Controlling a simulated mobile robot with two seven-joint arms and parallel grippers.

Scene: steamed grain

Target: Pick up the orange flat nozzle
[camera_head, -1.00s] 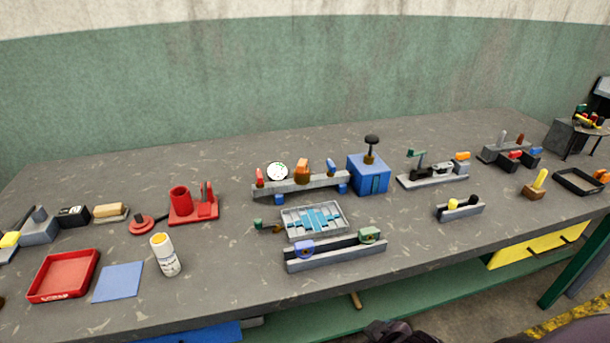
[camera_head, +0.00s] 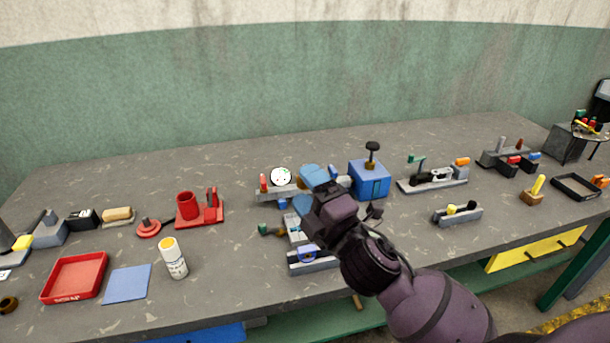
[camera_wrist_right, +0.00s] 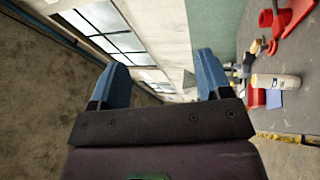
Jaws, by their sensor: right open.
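My right gripper (camera_head: 320,178) reaches in over the middle of the bench in the head view, in front of the grey rack (camera_head: 272,195). Its blue fingers also show in the right wrist view (camera_wrist_right: 163,76), spread apart with nothing between them. The orange piece on the rack, which looks like the flat nozzle, is hidden behind my right gripper now. The rack's left end shows a red piece (camera_head: 264,183) and a round white dial (camera_head: 281,176). My left gripper is not in view.
A blue block with a dark knob (camera_head: 369,180) stands just right of my gripper. A grey rail with a blue block (camera_head: 308,254) lies below it. A white bottle (camera_head: 174,258), red tray (camera_head: 76,278) and red holder (camera_head: 200,210) stand left. The back of the bench is clear.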

